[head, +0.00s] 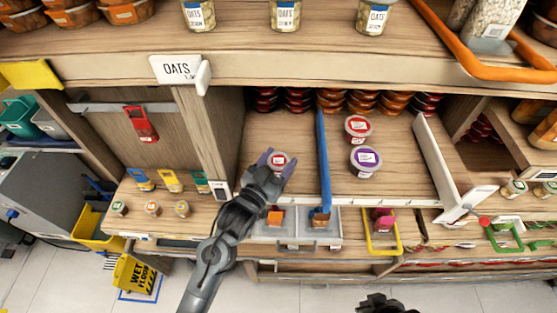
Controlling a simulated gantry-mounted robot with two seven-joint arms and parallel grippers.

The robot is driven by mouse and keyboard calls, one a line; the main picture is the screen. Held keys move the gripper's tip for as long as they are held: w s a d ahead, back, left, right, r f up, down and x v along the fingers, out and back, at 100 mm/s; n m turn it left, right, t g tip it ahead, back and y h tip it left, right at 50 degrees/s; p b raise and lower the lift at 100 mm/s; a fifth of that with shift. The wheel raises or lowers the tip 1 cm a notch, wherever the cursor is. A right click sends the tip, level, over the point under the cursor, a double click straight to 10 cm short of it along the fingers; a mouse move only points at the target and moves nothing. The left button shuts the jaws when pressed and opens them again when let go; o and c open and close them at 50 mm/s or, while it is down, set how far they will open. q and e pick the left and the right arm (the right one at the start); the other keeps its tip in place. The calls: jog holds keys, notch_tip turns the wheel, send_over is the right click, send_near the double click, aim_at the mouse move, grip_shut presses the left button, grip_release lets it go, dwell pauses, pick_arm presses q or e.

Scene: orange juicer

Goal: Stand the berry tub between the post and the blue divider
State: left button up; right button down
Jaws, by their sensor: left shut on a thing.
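Right of the divider stand a red-lidded tub (358,127) and a purple-lidded tub (365,159). Stacked dark red and orange tubs (330,100) line the back. A white divider (438,160) stands farther right. The shelf (243,150) is bare beside the post.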

pick_arm(q)
jog(key=shift+f, duration=0.15)
jog(key=o, duration=1.1)
jog(key=shift+c, duration=0.2)
jog(key=shift+r, duration=0.2)
jog(key=b+v, duration=0.1)
jog(key=v, duration=1.1)
jog(key=shift+b, duration=0.3)
